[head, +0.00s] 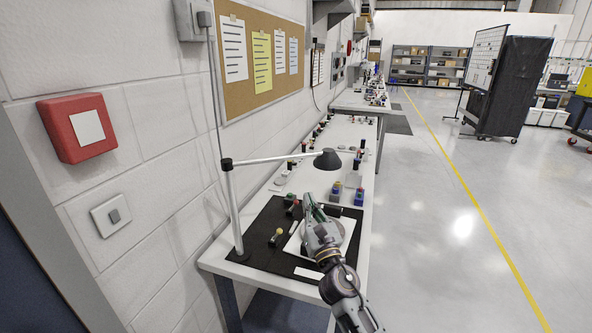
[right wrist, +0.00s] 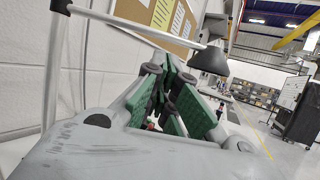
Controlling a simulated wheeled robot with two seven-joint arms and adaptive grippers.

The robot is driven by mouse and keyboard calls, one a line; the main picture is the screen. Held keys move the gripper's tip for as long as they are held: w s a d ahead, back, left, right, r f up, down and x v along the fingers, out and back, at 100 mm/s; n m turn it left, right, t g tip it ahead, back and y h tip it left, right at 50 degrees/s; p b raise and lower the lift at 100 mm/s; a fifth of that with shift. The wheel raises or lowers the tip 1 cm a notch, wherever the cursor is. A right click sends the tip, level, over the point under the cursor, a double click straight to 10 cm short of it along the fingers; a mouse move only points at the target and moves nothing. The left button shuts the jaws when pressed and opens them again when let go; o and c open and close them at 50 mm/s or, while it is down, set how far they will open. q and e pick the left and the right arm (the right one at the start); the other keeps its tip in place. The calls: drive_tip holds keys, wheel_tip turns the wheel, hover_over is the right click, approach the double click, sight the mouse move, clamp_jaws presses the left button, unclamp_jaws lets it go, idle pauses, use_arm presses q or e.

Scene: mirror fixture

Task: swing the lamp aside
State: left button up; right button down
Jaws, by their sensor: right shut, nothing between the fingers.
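The desk lamp has a white upright post (head: 233,212), a thin white arm reaching right, and a dark cone shade (head: 328,159) at its end. The shade hangs over the bench, above and slightly beyond my right gripper (head: 308,203) in the head view. My right gripper is shut and empty, its fingers pointing up and away over the white board. In the right wrist view the green-padded fingers (right wrist: 172,82) show just below the lamp arm (right wrist: 135,27), with the shade (right wrist: 209,60) right of the tips. Contact with the lamp cannot be told. My left gripper is not in view.
Under the lamp lie a black mat (head: 262,230) and a white board (head: 294,243) with small parts around. Blue-based blocks (head: 336,190) stand right of the gripper. The wall with a corkboard (head: 262,55) bounds the left.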

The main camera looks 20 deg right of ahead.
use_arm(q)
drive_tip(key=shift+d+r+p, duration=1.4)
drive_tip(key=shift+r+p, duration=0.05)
use_arm(e)
drive_tip(key=x, duration=1.4)
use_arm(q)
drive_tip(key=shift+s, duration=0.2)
